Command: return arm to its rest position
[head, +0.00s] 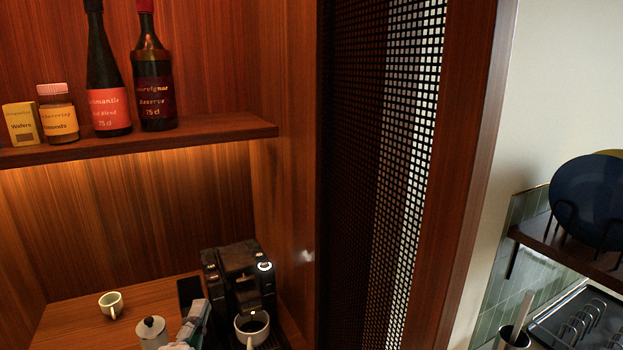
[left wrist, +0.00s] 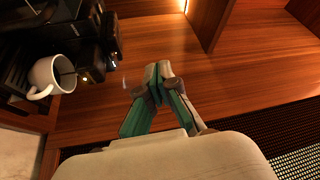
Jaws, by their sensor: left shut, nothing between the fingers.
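My left gripper (head: 197,315) shows at the bottom of the head view, in front of the lower counter and just left of the black coffee machine (head: 238,280). In the left wrist view its green and grey fingers (left wrist: 158,72) meet at the tips, with nothing between them. A white cup (head: 252,328) stands at the coffee machine; the cup (left wrist: 52,76) and machine (left wrist: 92,45) also show at the left of the left wrist view. My right gripper is in neither view.
A small cup (head: 111,304) and a lidded white pot (head: 151,332) stand on the wooden counter (head: 70,325). A shelf (head: 200,135) above holds two bottles, a jar and a box. A perforated panel (head: 385,150) stands to the right.

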